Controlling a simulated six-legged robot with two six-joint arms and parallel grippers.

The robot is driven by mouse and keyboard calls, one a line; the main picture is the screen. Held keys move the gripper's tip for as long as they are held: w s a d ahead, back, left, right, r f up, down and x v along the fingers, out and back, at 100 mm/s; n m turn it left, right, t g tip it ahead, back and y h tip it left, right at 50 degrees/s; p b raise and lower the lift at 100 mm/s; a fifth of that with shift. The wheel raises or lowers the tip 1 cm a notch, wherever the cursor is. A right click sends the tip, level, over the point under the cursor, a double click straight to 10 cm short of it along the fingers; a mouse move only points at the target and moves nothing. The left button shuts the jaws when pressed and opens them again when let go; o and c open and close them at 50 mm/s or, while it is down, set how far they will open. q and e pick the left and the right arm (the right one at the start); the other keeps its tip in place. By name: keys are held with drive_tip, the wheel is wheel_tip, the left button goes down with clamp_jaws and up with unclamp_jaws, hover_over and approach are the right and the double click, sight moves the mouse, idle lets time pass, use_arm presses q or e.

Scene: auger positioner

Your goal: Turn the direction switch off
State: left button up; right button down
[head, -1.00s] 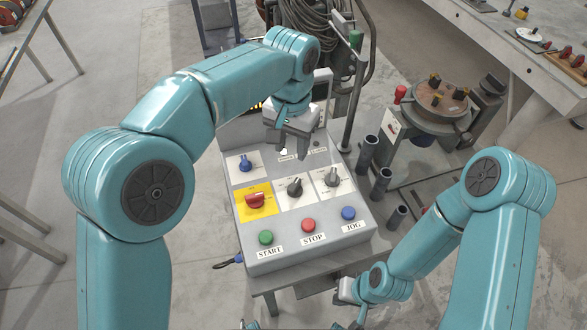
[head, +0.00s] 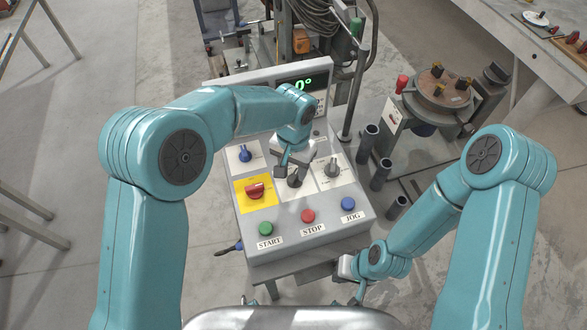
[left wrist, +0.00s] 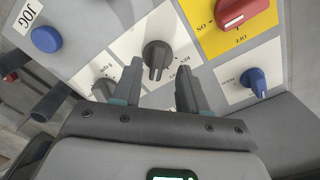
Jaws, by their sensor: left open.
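The control box (head: 331,224) stands upright in front of me. Its middle black knob (head: 294,181), apparently the direction switch, is partly covered by my left gripper (head: 289,172) in the head view. In the left wrist view the black knob (left wrist: 156,53) sits on a white plate with a REV mark. Its pointer ridge points towards the gripper body. My left gripper (left wrist: 159,76) is open, with one finger on each side of the knob and gaps showing; I cannot tell the depth. My right gripper (head: 350,275) hangs low beside the box, its jaws unclear.
A red switch (head: 256,190) on a yellow plate, a blue knob (head: 245,156) and another black selector (head: 332,170) surround the knob closely. Green (head: 265,228), red (head: 308,216) and blue (head: 348,203) buttons line the front. A display (head: 303,86) reads 0°.

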sight(295, 178)
use_arm(q)
drive_tip(key=shift+s+d+f, duration=0.15)
drive_tip(key=shift+s+f, duration=0.1)
drive_tip(key=shift+f, duration=0.25)
drive_tip(key=shift+d+f, duration=0.1)
drive_tip(key=shift+f, duration=0.2)
drive_tip(key=shift+w+f, duration=0.15)
drive_tip(key=shift+f, duration=0.2)
drive_tip(key=shift+w+f, duration=0.25)
drive_tip(key=shift+s+r, duration=0.1)
drive_tip(key=shift+s, duration=0.05)
drive_tip(key=shift+s+r, duration=0.1)
drive_tip(key=shift+s, duration=0.1)
drive_tip(key=c, duration=0.4)
clamp_jaws()
drive_tip(key=shift+w, duration=0.1)
use_arm(e)
drive_tip(key=shift+s+d+r, duration=0.1)
drive_tip(key=shift+s+r, duration=0.15)
drive_tip(key=shift+r, duration=0.05)
